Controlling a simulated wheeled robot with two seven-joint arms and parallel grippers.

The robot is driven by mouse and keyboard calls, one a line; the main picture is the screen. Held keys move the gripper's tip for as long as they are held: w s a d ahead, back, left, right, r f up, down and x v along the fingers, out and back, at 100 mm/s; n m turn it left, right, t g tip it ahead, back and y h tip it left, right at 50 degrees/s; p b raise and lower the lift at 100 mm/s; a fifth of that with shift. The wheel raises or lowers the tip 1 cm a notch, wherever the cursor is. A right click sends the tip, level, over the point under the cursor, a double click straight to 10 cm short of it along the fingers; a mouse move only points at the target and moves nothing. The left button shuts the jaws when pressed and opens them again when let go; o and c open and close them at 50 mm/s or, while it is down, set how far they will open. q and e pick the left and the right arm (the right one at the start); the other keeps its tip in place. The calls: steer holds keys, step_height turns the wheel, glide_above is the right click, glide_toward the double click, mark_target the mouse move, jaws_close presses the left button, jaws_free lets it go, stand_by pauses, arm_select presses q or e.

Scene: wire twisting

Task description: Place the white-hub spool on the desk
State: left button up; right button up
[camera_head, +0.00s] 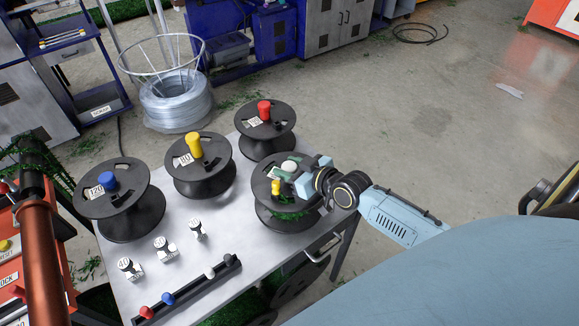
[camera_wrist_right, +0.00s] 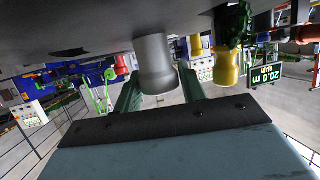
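The white-hub spool (camera_head: 287,217) is black, with a pale hub top (camera_head: 289,166), at the right end of the metal desk (camera_head: 215,225). My right gripper (camera_head: 298,178) is at its hub. In the right wrist view my right gripper's green fingers (camera_wrist_right: 160,92) are on both sides of the pale hub (camera_wrist_right: 153,62) and appear closed on it. The spool's lower flange looks level and close to the desk top; I cannot tell whether it touches. A small yellow part (camera_head: 276,187) and a green display show beside the hub. My left gripper is not in view.
A blue-hub spool (camera_head: 120,212), a yellow-hub spool (camera_head: 203,178) and a red-hub spool (camera_head: 265,138) stand on the desk. Small number tags (camera_head: 165,248) and a black rack with coloured knobs (camera_head: 190,290) are at its front. A wire coil (camera_head: 176,105) stands behind.

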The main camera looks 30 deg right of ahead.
steer(key=o, duration=0.3)
steer(key=p+v, duration=0.1)
steer(key=v, duration=1.1)
steer(key=shift+r, duration=0.1)
